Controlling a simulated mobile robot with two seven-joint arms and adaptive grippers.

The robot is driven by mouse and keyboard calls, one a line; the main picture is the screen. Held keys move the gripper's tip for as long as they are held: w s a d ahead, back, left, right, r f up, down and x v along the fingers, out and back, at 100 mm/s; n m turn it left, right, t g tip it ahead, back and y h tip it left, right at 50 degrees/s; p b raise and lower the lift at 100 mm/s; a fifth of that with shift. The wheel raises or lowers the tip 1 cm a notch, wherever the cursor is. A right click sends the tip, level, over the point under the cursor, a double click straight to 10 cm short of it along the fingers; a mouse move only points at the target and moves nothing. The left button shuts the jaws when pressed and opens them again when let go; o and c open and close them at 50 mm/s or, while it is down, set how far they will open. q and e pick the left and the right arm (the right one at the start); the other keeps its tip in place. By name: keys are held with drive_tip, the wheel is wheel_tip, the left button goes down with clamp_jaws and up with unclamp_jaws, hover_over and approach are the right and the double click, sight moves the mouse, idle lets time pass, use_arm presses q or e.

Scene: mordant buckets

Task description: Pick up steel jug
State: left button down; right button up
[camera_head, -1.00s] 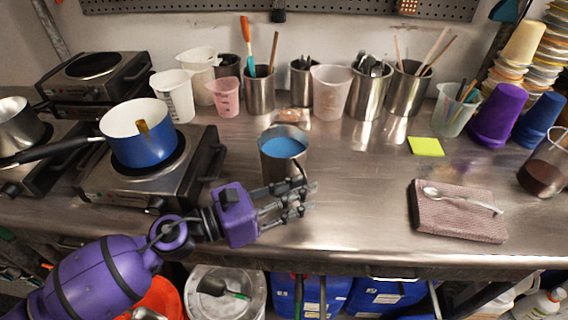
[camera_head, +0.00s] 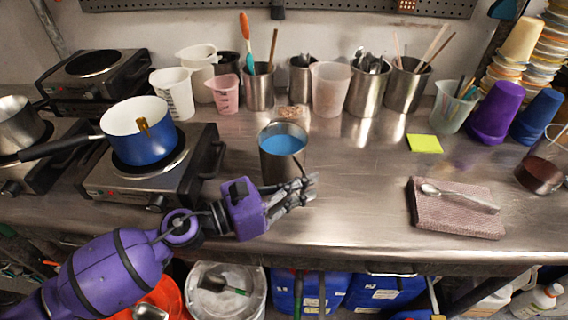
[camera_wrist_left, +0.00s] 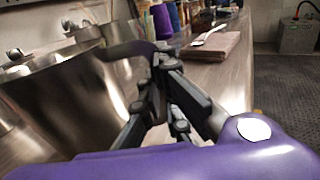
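The steel jug (camera_head: 284,165) stands upright on the steel counter, with blue liquid inside. Its side fills the left of the left wrist view (camera_wrist_left: 75,95), and its dark curved handle (camera_wrist_left: 125,48) reaches to my fingertips. My left gripper (camera_head: 306,185) is at the jug's front right, at handle height. Its fingers are close together, and in the wrist view they converge on the handle (camera_wrist_left: 163,58). The fingers hide part of the handle. The jug appears to rest on the counter. My right gripper is not in view.
A blue pot (camera_head: 140,132) sits on a hot plate (camera_head: 120,188) to the left. Plastic and steel cups, including a clear cup (camera_head: 330,90), line the back. A spoon lies on a folded cloth (camera_head: 455,212) at right. The counter between jug and cloth is clear.

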use_arm(q)
drive_tip(key=shift+r, duration=0.15)
drive_tip(key=shift+w+r, duration=0.1)
drive_tip(key=shift+r, duration=0.1)
